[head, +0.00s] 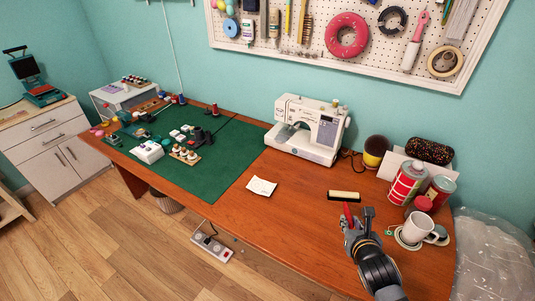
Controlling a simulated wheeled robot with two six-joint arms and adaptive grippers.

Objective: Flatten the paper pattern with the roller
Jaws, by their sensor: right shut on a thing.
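The paper pattern (261,187) is a small pale sheet on the brown table, left of my right gripper. Its edges look slightly uneven. The roller (344,196) shows as a cream bar with a dark edge, just beyond my right gripper (357,213). A red part, seemingly its handle, shows at the fingers. My right gripper is shut on the roller, to the right of the paper and apart from it. Whether the roller touches the table I cannot tell. My left gripper is not in view.
A sewing machine (307,130) stands behind the paper. A white mug (417,228), red cans (406,184) and a dark patterned case (429,151) crowd the right end. A green mat (223,168) with small items covers the left. The wood around the paper is clear.

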